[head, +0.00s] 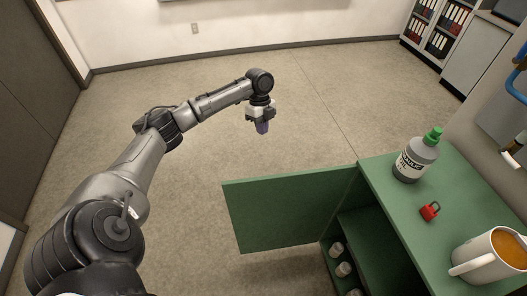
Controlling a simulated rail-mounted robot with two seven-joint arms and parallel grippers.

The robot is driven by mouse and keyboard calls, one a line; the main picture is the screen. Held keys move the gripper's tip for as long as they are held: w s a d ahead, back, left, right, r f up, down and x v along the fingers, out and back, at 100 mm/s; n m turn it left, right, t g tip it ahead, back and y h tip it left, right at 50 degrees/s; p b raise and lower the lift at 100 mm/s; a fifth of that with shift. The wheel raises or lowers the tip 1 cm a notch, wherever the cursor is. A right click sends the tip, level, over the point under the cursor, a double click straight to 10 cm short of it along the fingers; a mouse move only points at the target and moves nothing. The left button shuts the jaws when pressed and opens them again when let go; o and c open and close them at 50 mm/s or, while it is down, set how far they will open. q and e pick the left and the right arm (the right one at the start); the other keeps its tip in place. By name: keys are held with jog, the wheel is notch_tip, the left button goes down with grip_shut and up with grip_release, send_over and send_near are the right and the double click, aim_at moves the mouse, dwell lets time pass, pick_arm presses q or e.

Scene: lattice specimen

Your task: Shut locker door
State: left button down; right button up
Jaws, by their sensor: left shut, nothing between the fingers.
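The green locker (468,222) stands at the lower right. Its green door (285,208) stands wide open and reaches out to the left from the locker's front. My left gripper (262,129) hangs in the air above and beyond the door's top edge, pointing down. It is shut and empty, and apart from the door in the picture. My right gripper is not in view.
On the locker top stand a grey bottle with a green cap (415,158), a red padlock (429,211) and a mug of orange-brown drink (494,256). Several pale jars (343,269) sit inside the locker. Shelves with binders (437,30) stand far back right. The floor around the door is clear.

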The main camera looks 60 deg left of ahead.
pick_arm(q)
jog(key=s+d+f+m+h, duration=0.1)
jog(key=s+d+f+m, duration=0.2)
jog(key=d+f+m, duration=0.4)
jog(key=shift+s+d+f, duration=0.25)
jog(key=shift+d+f, duration=0.8)
jog(key=shift+d, duration=0.15)
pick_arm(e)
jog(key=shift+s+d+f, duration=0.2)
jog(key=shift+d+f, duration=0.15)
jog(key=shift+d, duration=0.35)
pick_arm(q)
jog(key=shift+d, duration=0.1)
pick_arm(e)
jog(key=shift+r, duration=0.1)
